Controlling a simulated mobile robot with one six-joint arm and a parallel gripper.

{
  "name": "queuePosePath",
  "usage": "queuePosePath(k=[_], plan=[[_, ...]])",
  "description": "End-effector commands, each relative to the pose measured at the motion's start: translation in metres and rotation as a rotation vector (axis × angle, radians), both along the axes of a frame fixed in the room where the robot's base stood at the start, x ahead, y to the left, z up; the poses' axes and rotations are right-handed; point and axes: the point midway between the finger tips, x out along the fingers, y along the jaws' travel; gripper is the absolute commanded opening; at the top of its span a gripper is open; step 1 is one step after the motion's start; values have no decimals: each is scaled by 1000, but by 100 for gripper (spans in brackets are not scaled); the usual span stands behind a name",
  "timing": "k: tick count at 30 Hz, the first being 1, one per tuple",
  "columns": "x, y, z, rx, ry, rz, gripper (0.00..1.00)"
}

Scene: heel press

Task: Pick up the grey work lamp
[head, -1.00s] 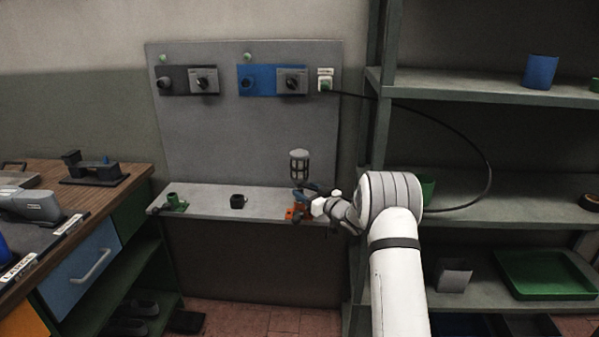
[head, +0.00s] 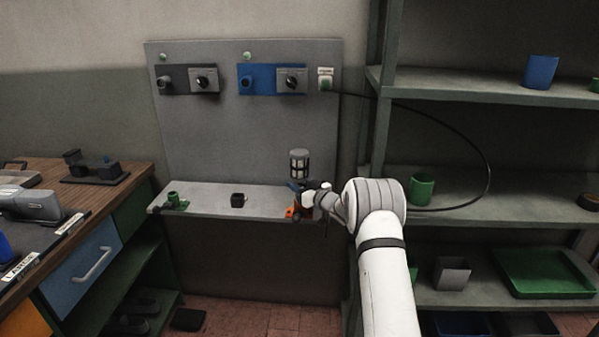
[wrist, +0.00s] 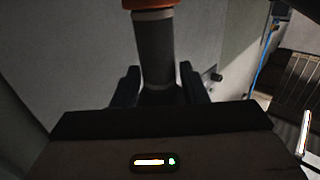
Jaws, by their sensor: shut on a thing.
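The grey work lamp (head: 299,163), with a light caged head, stands upright above the narrow ledge at the foot of the grey wall panel. My gripper (head: 303,192) is at the lamp's lower part, just under the caged head. In the wrist view a dark grey cylindrical part of the lamp (wrist: 155,50) runs down between the two black fingers of my gripper (wrist: 160,90), with an orange part at the top edge. My gripper is shut on the lamp. An orange piece (head: 291,212) shows at the ledge below it, partly hidden by my gripper.
The ledge (head: 215,203) also holds a small black cup (head: 238,200) and a green fitting (head: 174,201). A black cable (head: 450,133) loops from the panel's socket toward the right shelves. A green cup (head: 422,188) stands on the middle shelf, close to my arm.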

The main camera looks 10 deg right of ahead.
Motion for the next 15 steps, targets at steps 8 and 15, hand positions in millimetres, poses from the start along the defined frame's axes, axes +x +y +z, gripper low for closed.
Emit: queuePosePath(k=[8, 15], plan=[[0, -1, 2, 1, -3, -1, 8], [0, -1, 2, 1, -3, -1, 0]])
